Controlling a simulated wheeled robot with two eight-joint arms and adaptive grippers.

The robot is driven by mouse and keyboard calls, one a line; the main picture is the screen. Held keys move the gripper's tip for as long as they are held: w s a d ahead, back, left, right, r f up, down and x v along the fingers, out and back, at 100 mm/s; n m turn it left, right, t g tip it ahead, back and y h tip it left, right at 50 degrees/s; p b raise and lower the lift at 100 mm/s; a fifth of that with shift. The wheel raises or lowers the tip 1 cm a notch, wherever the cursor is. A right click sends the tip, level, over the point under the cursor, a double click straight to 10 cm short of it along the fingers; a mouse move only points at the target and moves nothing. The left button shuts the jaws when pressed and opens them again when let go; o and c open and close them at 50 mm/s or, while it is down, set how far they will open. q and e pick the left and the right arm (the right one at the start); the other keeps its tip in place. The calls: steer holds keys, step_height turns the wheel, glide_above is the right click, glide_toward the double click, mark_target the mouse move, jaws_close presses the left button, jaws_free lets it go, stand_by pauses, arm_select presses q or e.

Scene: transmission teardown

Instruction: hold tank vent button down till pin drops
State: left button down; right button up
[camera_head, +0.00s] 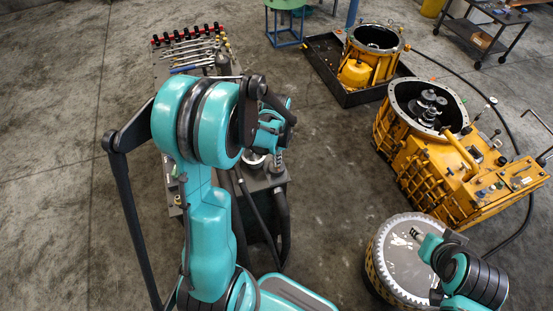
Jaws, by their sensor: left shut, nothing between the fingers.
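My left arm rises through the middle of the view, and its gripper (276,152) is down past the elbow at the right end of the dark tool bench (268,192). The gripper is shut with nothing held, and the arm partly hides it. Small metal fittings stand on the bench close by it. I cannot make out the tank vent button or the pin; whether the gripper touches anything there is unclear.
Wrenches (195,50) and a red-and-black rack (187,34) lie on the bench's far end. A yellow transmission housing (455,160) stands at the right, a smaller yellow housing (372,58) in a black tray (325,60). Dark hoses run on the floor. The middle floor is clear.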

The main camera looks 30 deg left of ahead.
arm_select(q)
step_height(320, 180, up, 7)
steer(key=p, duration=0.5)
stand_by(0.4)
